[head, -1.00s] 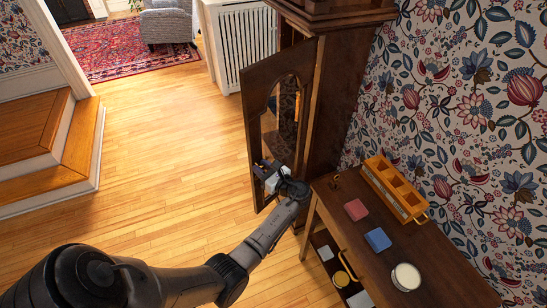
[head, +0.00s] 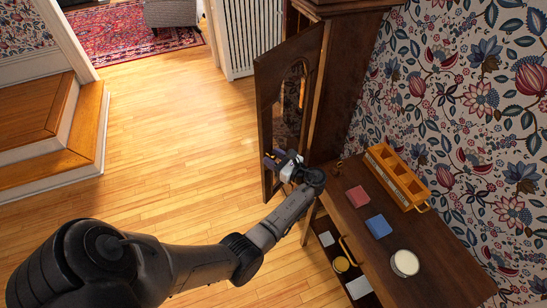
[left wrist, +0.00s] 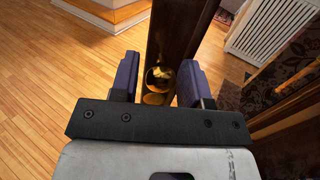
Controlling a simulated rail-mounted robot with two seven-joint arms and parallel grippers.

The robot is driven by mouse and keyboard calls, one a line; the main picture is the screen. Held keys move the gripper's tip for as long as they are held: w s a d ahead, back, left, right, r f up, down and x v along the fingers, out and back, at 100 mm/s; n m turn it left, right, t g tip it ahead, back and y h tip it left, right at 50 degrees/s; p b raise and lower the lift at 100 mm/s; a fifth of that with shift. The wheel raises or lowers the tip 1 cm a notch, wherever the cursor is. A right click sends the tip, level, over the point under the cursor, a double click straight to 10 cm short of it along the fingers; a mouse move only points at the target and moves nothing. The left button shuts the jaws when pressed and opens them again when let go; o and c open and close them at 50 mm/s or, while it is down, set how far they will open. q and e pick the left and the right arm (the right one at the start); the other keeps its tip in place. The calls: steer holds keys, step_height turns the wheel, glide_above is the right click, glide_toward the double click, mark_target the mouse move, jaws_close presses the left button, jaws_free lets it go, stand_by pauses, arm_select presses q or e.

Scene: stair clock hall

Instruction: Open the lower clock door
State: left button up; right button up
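The lower clock door (head: 264,110), dark wood with an arched glass pane, stands ajar, swung out from the tall clock case (head: 338,85). My left gripper (head: 276,160) is at the door's lower part, its fingertips close to the door. In the left wrist view, a round brass knob (left wrist: 160,78) sits on the dark door edge (left wrist: 178,30). The two blue-padded fingers of my left gripper (left wrist: 157,80) are apart, one on each side of the knob. Contact with the knob cannot be made out. My right gripper is not in view.
A wooden side table (head: 350,235) stands close to the clock, with an orange compartment box (head: 410,190), a red block (head: 358,196), a blue block (head: 379,227) and a white-topped round item (head: 405,263). Wooden steps (head: 60,150) are at left. The floor (head: 180,130) between is clear.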

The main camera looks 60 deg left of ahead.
arm_select(q)
steer(key=shift+o, duration=0.8)
steer(key=shift+w+d, duration=0.1)
steer(key=shift+d, duration=0.1)
steer(key=v, duration=1.3)
steer(key=shift+d, duration=0.2)
steer(key=shift+r, duration=0.1)
